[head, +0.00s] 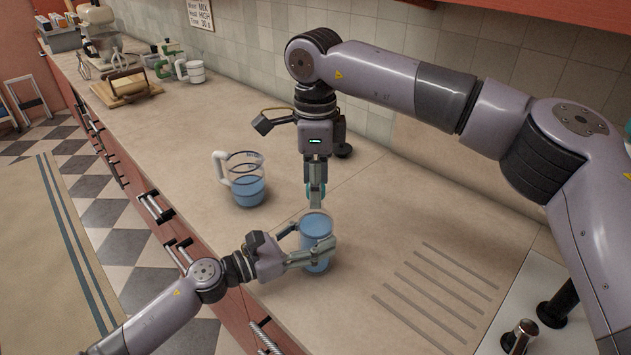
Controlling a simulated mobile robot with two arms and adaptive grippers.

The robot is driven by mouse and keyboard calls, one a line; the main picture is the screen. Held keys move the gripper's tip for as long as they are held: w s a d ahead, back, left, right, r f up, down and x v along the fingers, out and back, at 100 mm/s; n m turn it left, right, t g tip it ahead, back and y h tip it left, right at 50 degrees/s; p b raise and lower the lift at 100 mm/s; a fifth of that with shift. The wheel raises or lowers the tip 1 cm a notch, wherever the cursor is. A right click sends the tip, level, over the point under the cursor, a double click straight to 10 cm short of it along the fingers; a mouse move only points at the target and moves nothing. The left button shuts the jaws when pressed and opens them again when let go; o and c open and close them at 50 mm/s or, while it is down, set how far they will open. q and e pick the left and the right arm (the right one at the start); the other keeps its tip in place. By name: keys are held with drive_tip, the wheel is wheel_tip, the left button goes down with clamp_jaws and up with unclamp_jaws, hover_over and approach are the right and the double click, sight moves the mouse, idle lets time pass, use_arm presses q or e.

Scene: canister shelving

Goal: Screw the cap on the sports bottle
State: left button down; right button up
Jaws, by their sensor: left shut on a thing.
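The sports bottle (317,228) is a clear, open-topped container with blue liquid, upright near the counter's front edge. My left gripper (312,254) comes in from the front left and is shut around its side. My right gripper (316,197) points straight down just above the bottle's mouth. A small teal thing (323,189), perhaps the cap, shows on either side of its near finger and is mostly hidden. The fingers are seen edge-on, so I cannot tell whether they are shut on it.
A measuring jug (249,190) with blue liquid stands left of the bottle. A black-handled thing (264,124) lies partly behind my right gripper. Drainage grooves (430,290) and a sink edge are at right. Farther left stand a wooden board (124,90) and a white mug (195,72).

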wheel_tip(320, 180, up, 12)
idle(0.5)
use_arm(q)
drive_tip(key=shift+c, duration=2.4)
unclamp_jaws()
drive_tip(key=v, duration=1.2)
